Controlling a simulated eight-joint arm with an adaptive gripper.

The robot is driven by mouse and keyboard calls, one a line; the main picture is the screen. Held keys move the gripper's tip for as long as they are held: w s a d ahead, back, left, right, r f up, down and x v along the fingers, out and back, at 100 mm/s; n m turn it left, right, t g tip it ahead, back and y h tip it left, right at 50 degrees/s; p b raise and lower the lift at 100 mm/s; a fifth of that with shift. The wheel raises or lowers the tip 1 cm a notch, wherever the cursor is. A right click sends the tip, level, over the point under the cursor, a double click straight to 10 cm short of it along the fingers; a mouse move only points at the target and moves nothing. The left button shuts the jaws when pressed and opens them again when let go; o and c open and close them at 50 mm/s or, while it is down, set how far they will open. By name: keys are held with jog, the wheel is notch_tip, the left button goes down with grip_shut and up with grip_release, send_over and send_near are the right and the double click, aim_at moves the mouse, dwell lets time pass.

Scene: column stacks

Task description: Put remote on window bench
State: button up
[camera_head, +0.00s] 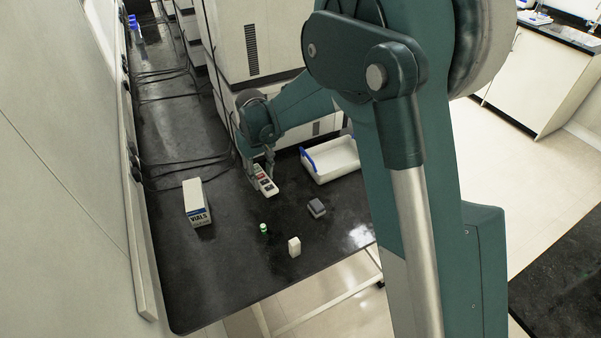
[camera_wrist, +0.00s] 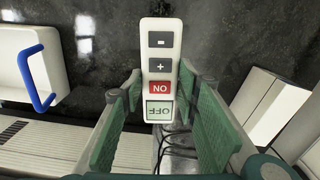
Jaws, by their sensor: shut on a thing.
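The remote (camera_head: 265,181) is white, with grey, red and pale keys marked "-", "+", "ON" and "OFF". My gripper (camera_head: 259,170) is shut on it over the back part of a black bench top (camera_head: 230,270). In the wrist view the remote (camera_wrist: 160,50) sits between the green finger pads of my gripper (camera_wrist: 155,98), its "OFF" end nearest the fingers. The far end sticks out over the dark surface. I cannot tell whether the remote touches the bench. No label shows whether this is the window bench.
A white tray (camera_head: 335,170) with blue handles stands right of the remote. A vials box (camera_head: 198,207) stands to the left. A green-capped vial (camera_head: 264,229), a dark grey block (camera_head: 317,208) and a small white box (camera_head: 294,247) stand nearer the front. Black cables (camera_head: 175,75) lie behind.

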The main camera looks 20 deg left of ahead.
aim_at(264, 177)
jog(key=shift+r, duration=0.15)
dwell(0.3)
notch_tip(264, 177, up, 9)
jog(key=w+d+m, duration=0.5)
jog(key=w+d, duration=0.2)
jog(key=d, duration=0.6)
jog(key=w+d+m, duration=0.4)
jog(key=w+d, duration=0.2)
jog(key=d, duration=0.7)
jog(key=w+d+m+p, duration=0.15)
jog(key=d+m, duration=0.35)
jog(key=d, duration=0.9)
jog(key=w+d+m, duration=0.2)
jog(key=d+m, duration=0.2)
jog(key=d, duration=1.1)
jog(key=s+d+m, duration=0.4)
jog(key=d+m, duration=0.1)
jog(key=d, duration=0.9)
jog(key=s+d+m, duration=0.4)
jog(key=d+m, duration=0.1)
jog(key=d, duration=0.9)
jog(key=s+d+m+p, duration=0.1)
jog(key=s+d+m, duration=0.4)
jog(key=s+d, duration=0.45)
jog(key=s+d+m, duration=0.4)
jog(key=s+d, duration=0.3)
jog(key=d, duration=0.6)
jog(key=shift+w+a+f, duration=0.1)
jog(key=shift+f, duration=2.65)
